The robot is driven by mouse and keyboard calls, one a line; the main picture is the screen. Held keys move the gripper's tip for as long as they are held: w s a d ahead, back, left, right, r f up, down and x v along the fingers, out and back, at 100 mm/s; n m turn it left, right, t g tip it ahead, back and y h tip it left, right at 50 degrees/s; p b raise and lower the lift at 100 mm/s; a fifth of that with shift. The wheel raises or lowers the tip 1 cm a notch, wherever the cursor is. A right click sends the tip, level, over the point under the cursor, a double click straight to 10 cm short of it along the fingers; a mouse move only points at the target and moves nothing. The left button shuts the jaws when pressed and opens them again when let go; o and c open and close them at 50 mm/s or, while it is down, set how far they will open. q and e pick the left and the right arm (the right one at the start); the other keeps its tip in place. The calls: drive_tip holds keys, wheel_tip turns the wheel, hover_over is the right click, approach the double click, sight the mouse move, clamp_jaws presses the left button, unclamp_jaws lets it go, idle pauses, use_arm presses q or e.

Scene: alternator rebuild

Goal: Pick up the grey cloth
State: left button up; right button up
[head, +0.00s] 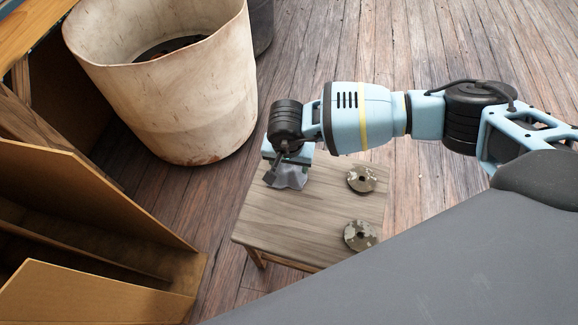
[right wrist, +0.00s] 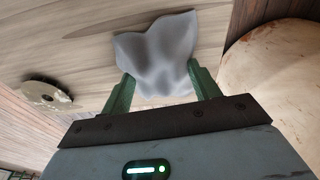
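The grey cloth (head: 291,178) lies in a crumpled heap near the far left corner of the small wooden table (head: 275,222). In the right wrist view the cloth (right wrist: 158,52) shows as a smooth, folded grey mound. My right gripper (head: 284,168) is over the cloth. In the right wrist view its two green fingers (right wrist: 161,82) stand apart, one at each side of the cloth's near part. The gripper looks open around the cloth. I cannot tell whether the fingers touch it. My left gripper is not in view.
Two round, worn metal discs, one farther (head: 361,179) and one nearer (head: 360,235), lie on the table's right side. A large, stained off-white bin (head: 170,95) stands behind and left of the table. A wooden shelf unit (head: 85,215) is at the left.

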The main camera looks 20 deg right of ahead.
sight(286, 167)
drive_tip(key=c, duration=0.8)
drive_tip(key=shift+r, duration=0.5)
drive_tip(key=r, duration=0.1)
drive_tip(key=r+p, duration=0.1)
drive_tip(key=r, duration=0.1)
drive_tip(key=shift+a, duration=0.4)
drive_tip(key=a, duration=0.5)
drive_tip(key=s+a, duration=0.1)
drive_tip(key=a, duration=0.4)
drive_tip(key=s+a+r, duration=0.1)
drive_tip(key=a, duration=0.4)
drive_tip(key=shift+s, duration=0.2)
